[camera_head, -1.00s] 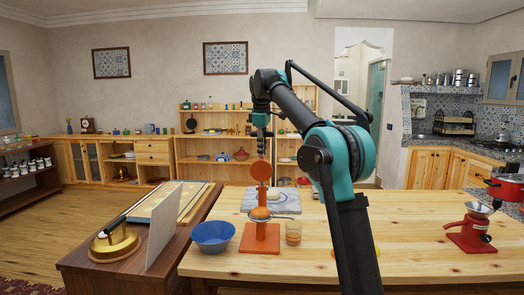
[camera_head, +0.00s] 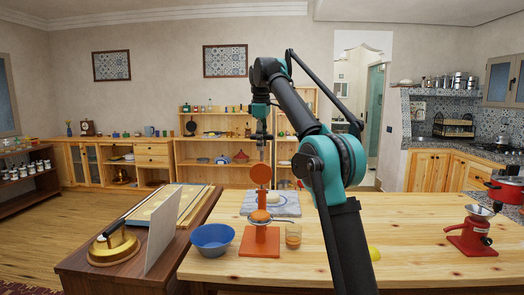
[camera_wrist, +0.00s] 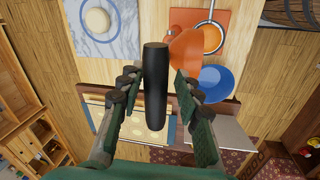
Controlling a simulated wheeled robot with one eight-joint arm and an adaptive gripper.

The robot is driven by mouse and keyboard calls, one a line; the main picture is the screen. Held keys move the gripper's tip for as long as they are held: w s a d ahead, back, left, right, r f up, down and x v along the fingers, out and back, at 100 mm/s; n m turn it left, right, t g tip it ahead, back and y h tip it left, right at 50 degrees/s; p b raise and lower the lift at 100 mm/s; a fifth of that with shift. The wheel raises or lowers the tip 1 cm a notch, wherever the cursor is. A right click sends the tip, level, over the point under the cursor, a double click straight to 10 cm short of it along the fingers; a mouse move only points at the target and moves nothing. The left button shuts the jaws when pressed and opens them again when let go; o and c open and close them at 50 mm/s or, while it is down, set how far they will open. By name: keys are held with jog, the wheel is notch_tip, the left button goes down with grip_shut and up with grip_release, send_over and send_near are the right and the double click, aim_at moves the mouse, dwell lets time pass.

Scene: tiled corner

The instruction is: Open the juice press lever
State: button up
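The orange-red juice press (camera_head: 259,243) stands on the near table, with an orange piece (camera_head: 260,216) in its strainer. Its lever (camera_head: 261,175) stands raised above the base. In the wrist view the lever's black handle (camera_wrist: 155,85) points up toward the camera. My gripper (camera_wrist: 155,93) is open around the handle, one finger on each side with a visible gap. In the head view my gripper (camera_head: 261,140) hangs above the press, too small there to show the handle clearly.
A blue bowl (camera_head: 212,239) is left of the press and a glass (camera_head: 293,236) is right of it. A marble board (camera_head: 286,208) with dough lies behind. A red grinder (camera_head: 473,237) stands at the right. The table between is mostly clear.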

jog(key=shift+s+r, duration=0.15)
jog(key=shift+r, duration=0.55)
jog(key=shift+s+r, duration=0.15)
jog(key=shift+r, duration=0.55)
